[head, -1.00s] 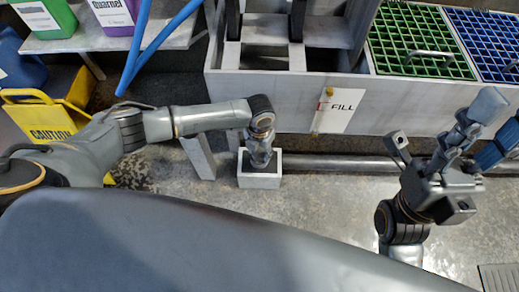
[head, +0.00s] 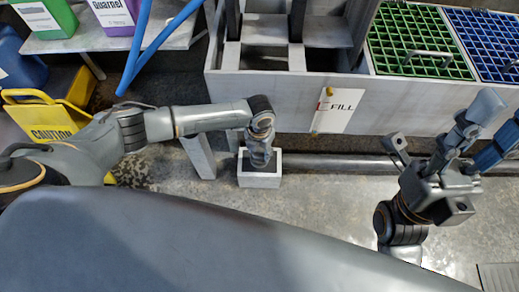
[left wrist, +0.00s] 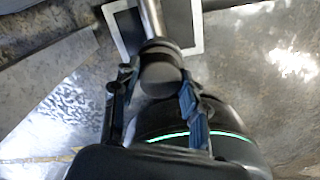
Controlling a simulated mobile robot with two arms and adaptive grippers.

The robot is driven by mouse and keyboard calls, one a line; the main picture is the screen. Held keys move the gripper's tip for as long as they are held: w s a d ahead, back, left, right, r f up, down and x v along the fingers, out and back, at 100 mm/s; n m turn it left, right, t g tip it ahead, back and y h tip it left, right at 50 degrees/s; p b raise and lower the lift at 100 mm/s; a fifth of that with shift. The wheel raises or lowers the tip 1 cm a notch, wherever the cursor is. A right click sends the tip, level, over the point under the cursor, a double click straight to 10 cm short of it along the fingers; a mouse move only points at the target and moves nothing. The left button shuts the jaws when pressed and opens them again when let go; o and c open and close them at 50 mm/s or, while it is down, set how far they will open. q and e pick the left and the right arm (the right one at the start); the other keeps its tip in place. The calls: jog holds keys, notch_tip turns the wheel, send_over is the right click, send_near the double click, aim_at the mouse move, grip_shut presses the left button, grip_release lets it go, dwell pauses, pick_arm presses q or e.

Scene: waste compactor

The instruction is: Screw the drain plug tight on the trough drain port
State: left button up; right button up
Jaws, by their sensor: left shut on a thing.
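My left gripper (head: 260,157) points down over a pale square box on the floor in front of the trough (head: 260,100). In the left wrist view, my left gripper (left wrist: 154,92) is shut on the dark round drain plug (left wrist: 160,74), one finger on each side. The plug is in line with the end of a grey pipe, the drain port (left wrist: 152,18). Any gap between plug and port is too small to tell. In the head view the gripper hides the plug. My right gripper (head: 445,130) is raised at the right, fingers spread and empty.
The pale open box (head: 260,180) stands below my left gripper. A long grey pipe (head: 340,165) runs along the floor to the right. A yellow caution sign (head: 50,115) is at the left. Green (head: 420,40) and blue grates (head: 490,40) top the trough.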

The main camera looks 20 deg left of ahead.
pick_arm(q)
jog(key=shift+f, duration=0.15)
dwell(0.8)
jog(key=o, duration=0.4)
jog(key=c, duration=0.5)
jog(key=shift+o, duration=0.2)
jog(key=m, duration=0.5)
jog(key=o, duration=1.2)
